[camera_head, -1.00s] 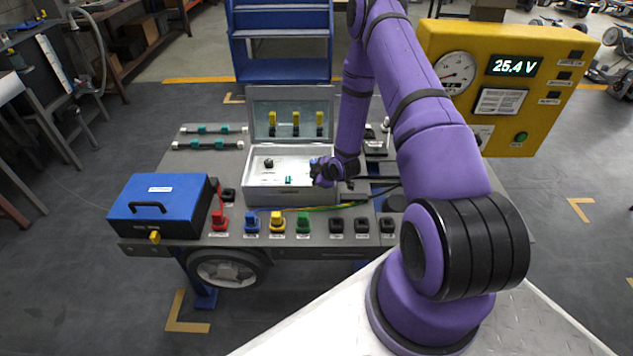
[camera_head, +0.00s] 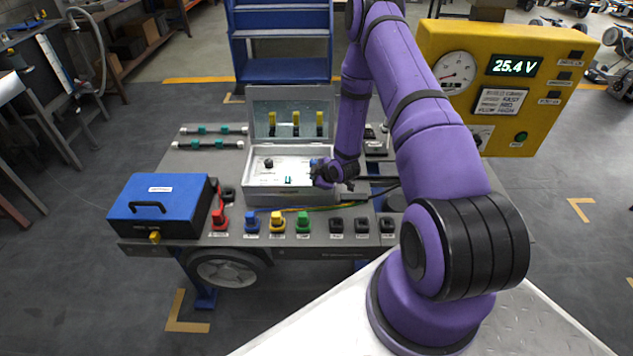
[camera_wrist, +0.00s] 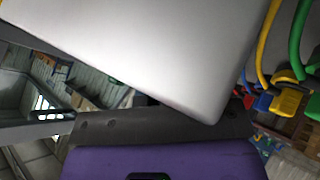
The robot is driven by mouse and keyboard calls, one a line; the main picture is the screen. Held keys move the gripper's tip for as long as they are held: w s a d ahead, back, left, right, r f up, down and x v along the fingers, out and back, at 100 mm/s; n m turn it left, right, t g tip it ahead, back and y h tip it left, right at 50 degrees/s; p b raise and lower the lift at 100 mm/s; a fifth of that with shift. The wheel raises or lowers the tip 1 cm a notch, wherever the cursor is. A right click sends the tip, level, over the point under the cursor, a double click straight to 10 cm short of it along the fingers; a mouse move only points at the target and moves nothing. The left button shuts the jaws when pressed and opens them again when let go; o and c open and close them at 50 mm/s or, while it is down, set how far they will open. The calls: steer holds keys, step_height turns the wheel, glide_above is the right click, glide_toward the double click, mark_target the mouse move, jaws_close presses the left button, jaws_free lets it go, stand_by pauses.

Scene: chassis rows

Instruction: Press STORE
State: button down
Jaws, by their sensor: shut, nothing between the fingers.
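An open grey box (camera_head: 290,191) on the bench has a white inner panel (camera_head: 262,178) with a black knob (camera_head: 269,163), a small green part (camera_head: 288,180) and a blue part (camera_head: 313,161). I cannot read which of these, if any, is marked STORE. My gripper (camera_head: 316,172) is shut and empty at the panel's right side, beside the blue part. Its fingertips are small and dark here, so I cannot tell whether they touch anything. In the wrist view, a plain grey surface (camera_wrist: 150,50) fills much of the picture and hides the panel.
The box's raised lid (camera_head: 290,103) stands behind, with yellow-handled parts. A blue case (camera_head: 160,207) stands left. Red (camera_head: 219,222), blue (camera_head: 251,223), yellow (camera_head: 277,222) and green (camera_head: 303,223) plugs line the front edge, with cables. A yellow meter panel (camera_head: 448,117) with a green button (camera_head: 521,136) stands right.

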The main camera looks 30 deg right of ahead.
stand_by(0.5)
steer(key=shift+r, duration=0.3)
steer(key=shift+r, duration=0.1)
steer(key=shift+r, duration=2.95)
